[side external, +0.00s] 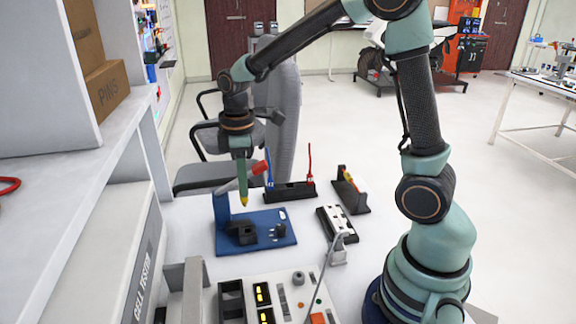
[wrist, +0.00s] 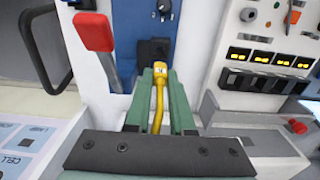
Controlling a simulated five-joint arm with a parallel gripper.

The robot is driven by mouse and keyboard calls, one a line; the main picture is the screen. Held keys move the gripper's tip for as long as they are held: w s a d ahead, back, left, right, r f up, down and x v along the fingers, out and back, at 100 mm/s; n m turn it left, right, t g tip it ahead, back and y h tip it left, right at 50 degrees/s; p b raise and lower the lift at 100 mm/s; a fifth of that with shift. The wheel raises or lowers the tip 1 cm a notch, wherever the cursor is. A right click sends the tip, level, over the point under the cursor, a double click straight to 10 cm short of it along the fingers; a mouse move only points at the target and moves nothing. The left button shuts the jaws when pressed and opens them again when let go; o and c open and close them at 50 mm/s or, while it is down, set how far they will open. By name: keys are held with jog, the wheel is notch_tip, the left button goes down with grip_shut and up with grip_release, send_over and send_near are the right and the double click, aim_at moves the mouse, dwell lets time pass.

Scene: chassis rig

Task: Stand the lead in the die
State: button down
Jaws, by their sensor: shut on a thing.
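My gripper (side external: 243,190) is shut on the yellow lead (wrist: 159,85), whose body runs between the green fingers in the wrist view. Its yellow tip (side external: 244,204) shows just below the fingertips in the side view. The gripper is above the blue crimp tool base (side external: 272,219), with the lead apart from it and roughly upright. A black block, which looks like the die (side external: 242,232), stands on the base; it also shows just ahead of the lead in the wrist view (wrist: 153,49). The tool's red-handled lever (side external: 260,168) rises beside my gripper. The die's opening is not clear.
A black rack (side external: 290,191) holding a blue and a red lead stands behind the base. A second black holder (side external: 350,192) and a white-topped block (side external: 338,222) are to the right. A control panel (side external: 286,290) with yellow displays is in front.

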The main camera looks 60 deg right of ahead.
aim_at(245, 206)
jog(key=shift+f, duration=2.9)
jog(key=shift+f, duration=1.55)
jog(key=c, duration=0.7)
grip_release()
notch_tip(245, 206, up, 12)
jog(key=shift+r, duration=0.1)
